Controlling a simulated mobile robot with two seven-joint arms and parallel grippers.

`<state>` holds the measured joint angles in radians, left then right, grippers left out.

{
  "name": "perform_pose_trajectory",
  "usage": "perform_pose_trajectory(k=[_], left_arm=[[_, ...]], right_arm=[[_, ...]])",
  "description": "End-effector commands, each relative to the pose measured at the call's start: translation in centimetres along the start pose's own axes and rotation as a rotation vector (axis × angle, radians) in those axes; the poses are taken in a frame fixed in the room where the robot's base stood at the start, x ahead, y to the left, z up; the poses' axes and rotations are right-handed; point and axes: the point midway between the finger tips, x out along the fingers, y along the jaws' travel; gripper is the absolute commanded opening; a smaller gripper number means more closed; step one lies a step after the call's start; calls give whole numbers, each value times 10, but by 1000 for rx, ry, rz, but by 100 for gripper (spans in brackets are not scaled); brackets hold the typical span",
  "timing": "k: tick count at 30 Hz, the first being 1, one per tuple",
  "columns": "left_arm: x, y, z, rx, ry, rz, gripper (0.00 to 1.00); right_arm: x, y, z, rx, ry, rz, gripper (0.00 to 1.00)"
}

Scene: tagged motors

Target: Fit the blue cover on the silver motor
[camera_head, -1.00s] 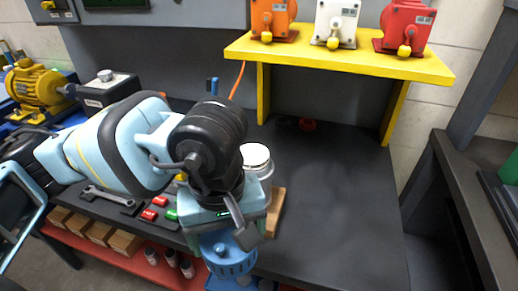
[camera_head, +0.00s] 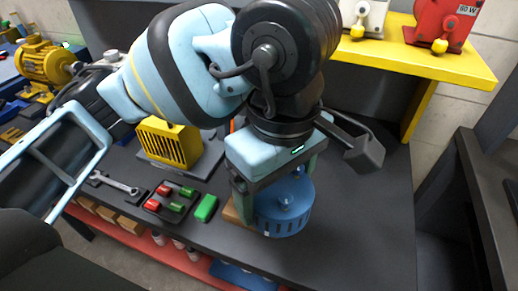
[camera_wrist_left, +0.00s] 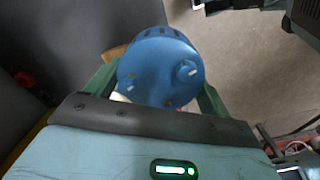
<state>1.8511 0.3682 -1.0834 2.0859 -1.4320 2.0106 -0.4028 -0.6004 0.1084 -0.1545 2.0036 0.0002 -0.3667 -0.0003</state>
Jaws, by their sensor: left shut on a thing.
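The blue cover (camera_head: 284,212) is a round, slotted cup with a small knob on its closed face. My left gripper (camera_head: 276,190) is shut on it, one green finger on each side. In the left wrist view the blue cover (camera_wrist_left: 160,65) sits between the fingers, its closed face towards the camera. The silver motor is not clearly visible now; my gripper and the cover hide its place. A wooden block (camera_head: 234,216) shows just left of and behind the cover. I cannot tell whether the cover touches the motor. My right gripper is not in view.
A yellow slotted housing (camera_head: 170,143) stands behind left. A tray of red and green parts (camera_head: 171,200), a green block (camera_head: 206,208) and a wrench (camera_head: 115,183) lie left. A yellow shelf (camera_head: 440,62) with motors overhangs the back right. The dark bench (camera_head: 365,215) is clear at right.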

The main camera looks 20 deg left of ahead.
Motion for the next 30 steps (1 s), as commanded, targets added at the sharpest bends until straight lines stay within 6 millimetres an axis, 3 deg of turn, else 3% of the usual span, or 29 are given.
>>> perform_pose_trajectory(k=[9,15,27,30], left_arm=[[6,34,-66,-7,-1,0,50],[9,50,-96,-3,-1,1,50],[11,60,-115,-4,-1,1,50],[28,60,-115,2,-3,-3,50]], right_arm=[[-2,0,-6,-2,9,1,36],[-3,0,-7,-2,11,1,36],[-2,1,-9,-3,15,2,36],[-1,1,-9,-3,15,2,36]])
